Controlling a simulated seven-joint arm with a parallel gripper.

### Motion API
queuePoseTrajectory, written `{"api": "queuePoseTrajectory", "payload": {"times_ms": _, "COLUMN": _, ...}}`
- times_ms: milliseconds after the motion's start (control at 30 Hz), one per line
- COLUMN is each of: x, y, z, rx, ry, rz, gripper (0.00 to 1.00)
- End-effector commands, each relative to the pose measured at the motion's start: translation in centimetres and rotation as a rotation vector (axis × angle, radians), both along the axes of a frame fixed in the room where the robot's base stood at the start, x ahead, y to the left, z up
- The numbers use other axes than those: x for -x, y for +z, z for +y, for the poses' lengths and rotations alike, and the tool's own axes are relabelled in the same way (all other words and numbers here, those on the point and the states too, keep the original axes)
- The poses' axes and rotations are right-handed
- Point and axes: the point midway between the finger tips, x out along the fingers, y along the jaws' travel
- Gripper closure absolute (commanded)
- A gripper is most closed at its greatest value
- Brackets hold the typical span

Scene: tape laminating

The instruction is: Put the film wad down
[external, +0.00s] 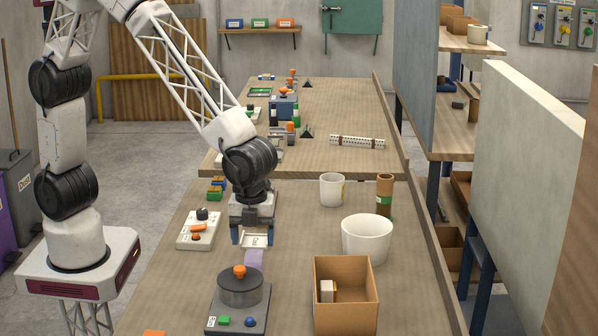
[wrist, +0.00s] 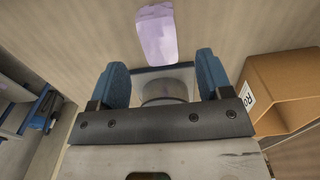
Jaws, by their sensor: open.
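The film wad, a pale lilac block-like piece (external: 254,258), shows just below my gripper (external: 253,240) in the external view, behind the round-topped machine. It also shows in the wrist view (wrist: 157,33), at the top centre, beyond the fingertips and apart from them. My gripper (wrist: 163,62) is open, with its blue fingers spread and nothing held between them. The wad seems to lie on the wooden bench; its underside is hidden. A pale labelled patch shows between the fingers in the external view; I cannot tell what it belongs to.
The machine (external: 240,287) with an orange knob stands in front of the wad. An open cardboard box (external: 346,310) holding a small white item is at the right. A white tub (external: 367,238), a white cup (external: 332,189) and a control box (external: 199,229) stand nearby.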

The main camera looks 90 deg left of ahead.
Motion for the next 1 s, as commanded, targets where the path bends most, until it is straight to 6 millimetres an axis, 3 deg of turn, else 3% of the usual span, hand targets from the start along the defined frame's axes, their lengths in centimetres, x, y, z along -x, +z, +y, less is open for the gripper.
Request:
{"api": "queuePoseTrajectory", "payload": {"times_ms": 200, "x": 0.0, "y": 3.3, "z": 0.0, "rx": 0.0, "ry": 0.0, "rz": -0.001, "gripper": 0.28}}
{"api": "queuePoseTrajectory", "payload": {"times_ms": 400, "x": 0.0, "y": 5.0, "z": 0.0, "rx": 0.0, "ry": 0.0, "rz": 0.0, "gripper": 0.28}}
{"api": "queuePoseTrajectory", "payload": {"times_ms": 1000, "x": 0.0, "y": 5.5, "z": 0.0, "rx": 0.0, "ry": 0.0, "rz": 0.001, "gripper": 0.28}}
